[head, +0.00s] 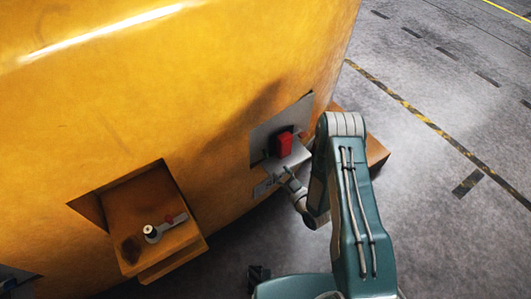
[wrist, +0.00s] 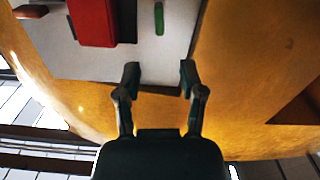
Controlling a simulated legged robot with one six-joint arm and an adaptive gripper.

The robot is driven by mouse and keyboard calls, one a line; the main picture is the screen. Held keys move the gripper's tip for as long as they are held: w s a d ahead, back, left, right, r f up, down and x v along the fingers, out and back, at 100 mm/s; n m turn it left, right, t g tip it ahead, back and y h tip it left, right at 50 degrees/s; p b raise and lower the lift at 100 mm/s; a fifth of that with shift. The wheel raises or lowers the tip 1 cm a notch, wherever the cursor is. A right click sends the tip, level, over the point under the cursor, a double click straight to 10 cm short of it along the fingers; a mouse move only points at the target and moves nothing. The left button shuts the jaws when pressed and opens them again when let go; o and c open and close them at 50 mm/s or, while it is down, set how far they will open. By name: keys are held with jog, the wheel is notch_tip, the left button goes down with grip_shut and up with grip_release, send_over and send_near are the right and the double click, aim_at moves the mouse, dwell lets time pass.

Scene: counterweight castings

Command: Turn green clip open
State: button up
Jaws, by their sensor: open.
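The green clip (wrist: 159,18) is a small narrow upright piece on a pale grey plate (wrist: 140,65) in the wrist view. My gripper (wrist: 160,72) is open and empty, its two dark fingers pointing up the picture towards the clip. The clip lies above the gap between the fingertips, with a stretch of bare plate between. In the head view my gripper (head: 268,185) is low beside the grey plate (head: 262,135) on the yellow casting. I cannot make out the clip there.
A red block (wrist: 93,22) sits on the plate left of the clip; it also shows in the head view (head: 285,144). The yellow casting (head: 120,110) curves around the plate. Floor is clear at right.

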aim_at(267, 155)
jog(key=x, duration=1)
jog(key=shift+w+a, duration=0.25)
jog(key=shift+a, duration=0.05)
grip_shut()
